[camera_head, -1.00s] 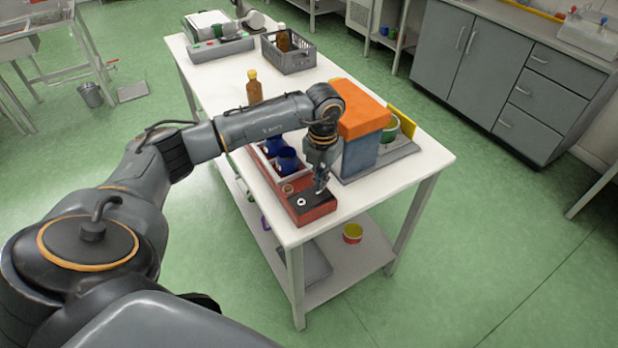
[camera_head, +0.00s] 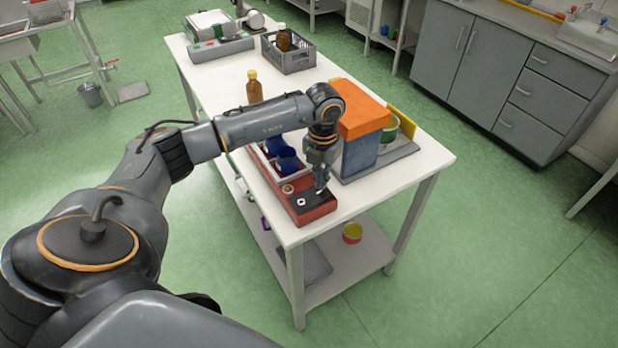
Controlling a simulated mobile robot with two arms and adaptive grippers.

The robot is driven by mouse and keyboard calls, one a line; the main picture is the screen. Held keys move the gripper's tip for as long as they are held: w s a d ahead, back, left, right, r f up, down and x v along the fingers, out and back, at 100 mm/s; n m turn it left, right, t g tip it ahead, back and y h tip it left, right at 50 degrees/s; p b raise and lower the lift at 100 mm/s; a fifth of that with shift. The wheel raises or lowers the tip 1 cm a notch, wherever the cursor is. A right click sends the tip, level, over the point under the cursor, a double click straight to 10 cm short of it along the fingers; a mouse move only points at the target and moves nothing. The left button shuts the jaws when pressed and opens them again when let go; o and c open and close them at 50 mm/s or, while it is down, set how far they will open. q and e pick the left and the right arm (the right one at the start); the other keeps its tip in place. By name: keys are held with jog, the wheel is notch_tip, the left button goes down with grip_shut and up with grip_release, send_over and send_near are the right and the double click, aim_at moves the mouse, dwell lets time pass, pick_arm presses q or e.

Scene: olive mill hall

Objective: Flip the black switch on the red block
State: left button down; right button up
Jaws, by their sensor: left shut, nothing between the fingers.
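The red block (camera_head: 311,213) sits at the near corner of the white table, with a dark panel on its top. A small white mark (camera_head: 301,202) shows on that panel; the black switch itself is too small to make out, and my gripper covers part of the panel. My left gripper (camera_head: 321,190) points down over the right part of the block's top, its fingers shut and empty. Its tips are at or just above the panel; I cannot tell whether they touch it. My right gripper is not in view.
A blue box with an orange lid (camera_head: 362,118) stands close to the right of my gripper. A tray with blue cups (camera_head: 288,161) lies behind the block. A brown bottle (camera_head: 254,88) and a grey crate (camera_head: 289,56) stand farther back on the table (camera_head: 418,180).

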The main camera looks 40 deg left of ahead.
aim_at(320, 191)
pick_arm(q)
jog(key=shift+f+b, duration=0.85)
jog(key=shift+f, duration=0.3)
dwell(0.4)
jog(key=shift+r, duration=0.2)
jog(key=shift+r+p, duration=2.25)
jog(key=shift+r, duration=1.15)
